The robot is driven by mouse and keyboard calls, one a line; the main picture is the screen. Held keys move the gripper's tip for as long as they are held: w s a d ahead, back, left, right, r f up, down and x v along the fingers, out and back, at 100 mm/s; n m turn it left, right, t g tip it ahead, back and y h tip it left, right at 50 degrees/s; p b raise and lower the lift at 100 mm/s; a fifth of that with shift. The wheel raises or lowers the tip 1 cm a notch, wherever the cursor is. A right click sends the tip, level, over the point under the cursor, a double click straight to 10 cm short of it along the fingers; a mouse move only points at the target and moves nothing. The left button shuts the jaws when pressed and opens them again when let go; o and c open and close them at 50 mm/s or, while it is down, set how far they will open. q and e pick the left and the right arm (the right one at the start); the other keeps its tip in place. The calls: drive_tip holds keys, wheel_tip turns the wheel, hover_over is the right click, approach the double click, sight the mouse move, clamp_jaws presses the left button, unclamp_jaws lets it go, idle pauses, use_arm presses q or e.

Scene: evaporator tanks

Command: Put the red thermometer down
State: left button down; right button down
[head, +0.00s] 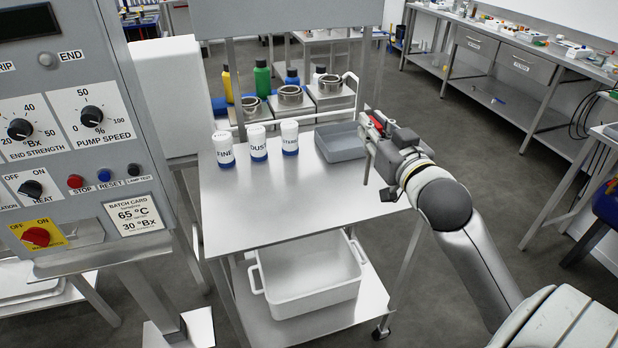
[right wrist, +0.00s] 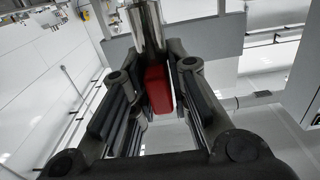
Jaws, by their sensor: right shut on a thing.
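My right gripper (head: 374,133) is at the right side of the steel trolley, near the grey tray. It is shut on the red thermometer (head: 376,123), of which only a small red part shows in the head view. In the right wrist view the red body of the thermometer (right wrist: 159,90) sits between the two fingers (right wrist: 160,75), with a shiny metal cylinder above it in the picture. How high the thermometer is above the trolley top is hard to tell. My left gripper is not in view.
The trolley top (head: 260,200) is clear at the front. Three white tubs (head: 258,143) and a grey tray (head: 342,142) stand at its back. Metal cups (head: 290,96) and coloured bottles (head: 262,80) are behind. A control panel (head: 70,120) stands left; a white tub (head: 310,274) is below.

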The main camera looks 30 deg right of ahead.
drive_tip(key=w+a+f+p, duration=0.1)
drive_tip(key=w+a+p, duration=0.1)
drive_tip(key=w, duration=0.6)
drive_tip(key=w+a+f, duration=0.2)
drive_tip(key=w+f, duration=0.2)
drive_tip(key=f, duration=0.5)
drive_tip(key=shift+f, duration=0.25)
drive_tip(key=shift+f, duration=0.15)
drive_tip(key=c, duration=1.4)
unclamp_jaws()
drive_tip(key=shift+s+a, duration=0.1)
